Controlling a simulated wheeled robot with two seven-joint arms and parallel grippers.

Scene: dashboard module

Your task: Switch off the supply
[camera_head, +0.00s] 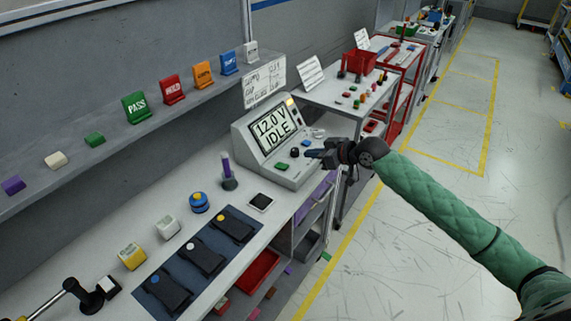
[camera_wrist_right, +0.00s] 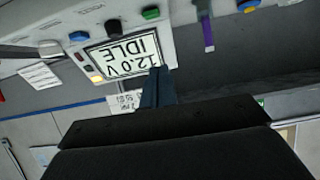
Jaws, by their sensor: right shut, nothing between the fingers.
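The supply (camera_head: 246,150) is a light grey bench unit whose screen (camera_head: 272,127) reads "12.0 V IDLE". Its sloped front carries a green button (camera_head: 281,166), a black knob (camera_head: 294,152) and a blue button (camera_head: 306,143). In the right wrist view the picture is inverted, and the shut fingers (camera_wrist_right: 158,88) overlap the screen's edge (camera_wrist_right: 125,56). My left gripper is not in view.
A shelf (camera_head: 120,137) with coloured signs runs behind. Open floor (camera_head: 400,250) lies right.

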